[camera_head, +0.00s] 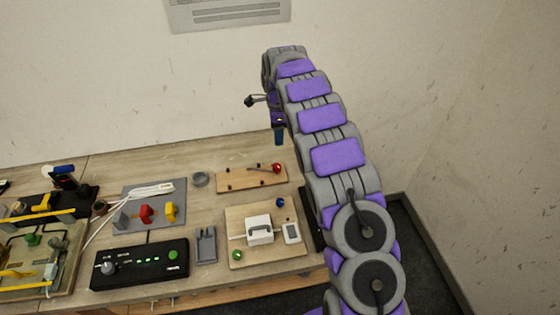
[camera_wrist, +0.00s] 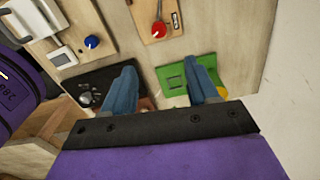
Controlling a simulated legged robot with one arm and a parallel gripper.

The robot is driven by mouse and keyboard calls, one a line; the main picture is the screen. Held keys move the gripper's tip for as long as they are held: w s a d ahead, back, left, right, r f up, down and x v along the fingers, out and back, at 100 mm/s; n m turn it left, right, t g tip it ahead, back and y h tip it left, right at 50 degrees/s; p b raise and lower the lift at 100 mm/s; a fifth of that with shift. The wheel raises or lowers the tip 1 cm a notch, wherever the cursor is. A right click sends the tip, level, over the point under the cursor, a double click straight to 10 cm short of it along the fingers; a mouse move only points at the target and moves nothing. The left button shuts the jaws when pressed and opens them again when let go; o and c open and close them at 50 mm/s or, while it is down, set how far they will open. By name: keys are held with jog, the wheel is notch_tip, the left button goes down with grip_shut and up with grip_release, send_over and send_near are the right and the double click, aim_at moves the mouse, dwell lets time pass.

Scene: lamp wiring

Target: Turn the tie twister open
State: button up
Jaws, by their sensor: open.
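Nothing in view is clearly marked as the tie twister. A red knob (camera_head: 277,168) with a thin rod sits on a wooden board (camera_head: 236,184) at the back of the table. The red knob also shows at the top of the wrist view (camera_wrist: 158,30). My gripper (camera_head: 279,138) hangs above the table, beyond the board. In the wrist view my gripper (camera_wrist: 162,78) is open, with two blue fingers apart and nothing between them. A black plate (camera_wrist: 88,82) lies behind the left finger and a green plate (camera_wrist: 172,78) behind the right one. The fingers partly hide both.
A blue knob (camera_head: 281,202) and a white box (camera_head: 259,230) sit on another wooden board. A black control box (camera_head: 140,264) with green lights stands at the front. A grey tray (camera_head: 170,192) holds red and yellow pieces. My arm hides the table's right side.

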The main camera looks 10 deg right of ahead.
aim_at(277, 165)
jog(key=f, duration=0.5)
jog(key=f+b, duration=0.1)
jog(key=f, duration=1)
jog(key=shift+a+b, duration=0.25)
jog(key=shift+b, duration=0.1)
jog(key=c, duration=1)
jog(key=shift+c, duration=0.2)
